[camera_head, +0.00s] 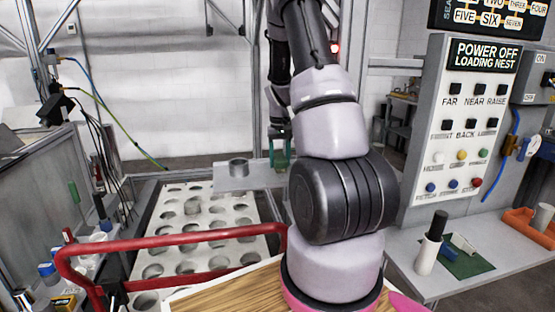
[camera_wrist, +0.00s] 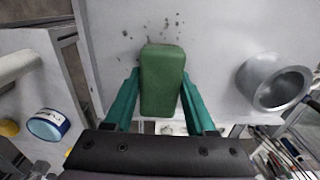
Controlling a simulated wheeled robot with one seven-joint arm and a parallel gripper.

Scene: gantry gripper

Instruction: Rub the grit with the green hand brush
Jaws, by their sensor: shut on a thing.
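The green hand brush (camera_wrist: 162,85) is between the teal fingers of my gripper (camera_wrist: 160,74), which is shut on it. Its green back faces the wrist camera, and its bristles are hidden. The grit (camera_wrist: 125,33) is dark specks on a light grey plate (camera_wrist: 215,45), scattered around the brush's far end and to its left. I cannot tell whether the brush touches the plate. In the head view my gripper (camera_head: 280,155) is at the plate's right end, partly behind my arm, and the grit is too small to make out.
A grey metal ring or cup (camera_wrist: 272,80) stands on the plate, right of the brush. In the head view, a tray with round holes (camera_head: 180,225) and a red tubular rail (camera_head: 170,240) lie nearer. A control panel (camera_head: 465,130) stands at the right.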

